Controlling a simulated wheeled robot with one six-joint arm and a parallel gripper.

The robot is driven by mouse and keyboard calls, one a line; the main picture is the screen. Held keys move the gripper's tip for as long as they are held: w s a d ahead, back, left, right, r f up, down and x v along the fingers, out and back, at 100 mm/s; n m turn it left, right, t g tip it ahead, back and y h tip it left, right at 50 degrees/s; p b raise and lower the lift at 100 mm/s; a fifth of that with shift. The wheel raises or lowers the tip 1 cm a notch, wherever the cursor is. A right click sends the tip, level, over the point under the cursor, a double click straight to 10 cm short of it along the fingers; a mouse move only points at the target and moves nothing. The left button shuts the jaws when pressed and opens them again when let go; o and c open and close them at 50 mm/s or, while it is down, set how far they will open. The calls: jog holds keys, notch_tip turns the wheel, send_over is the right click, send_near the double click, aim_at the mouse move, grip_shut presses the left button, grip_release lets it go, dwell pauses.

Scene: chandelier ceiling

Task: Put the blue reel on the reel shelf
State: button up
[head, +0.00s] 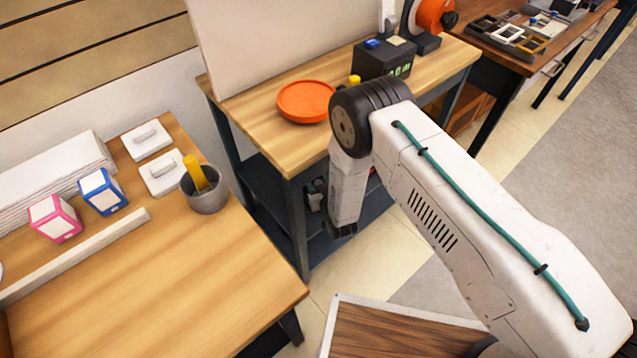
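No blue reel can be made out in this view. I cannot tell which surface is the reel shelf; a dark lower shelf (262,182) shows under the middle wooden table, partly hidden by my arm. My arm reaches in from the lower right and bends down in front of that table. The dark end of the arm, my gripper (342,231), hangs beside the table's near right side. Its fingers are too small and dark to show whether they are open or shut.
The middle table holds an orange round dish (305,101), a black box with green digits (383,61) and an orange wheel (430,14) on a stand. The left table carries a blue box (103,191), a pink box (56,219) and a grey cup (205,195). Its front is clear.

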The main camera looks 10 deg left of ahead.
jog(key=shift+r, duration=0.2)
jog(key=v, duration=1.2)
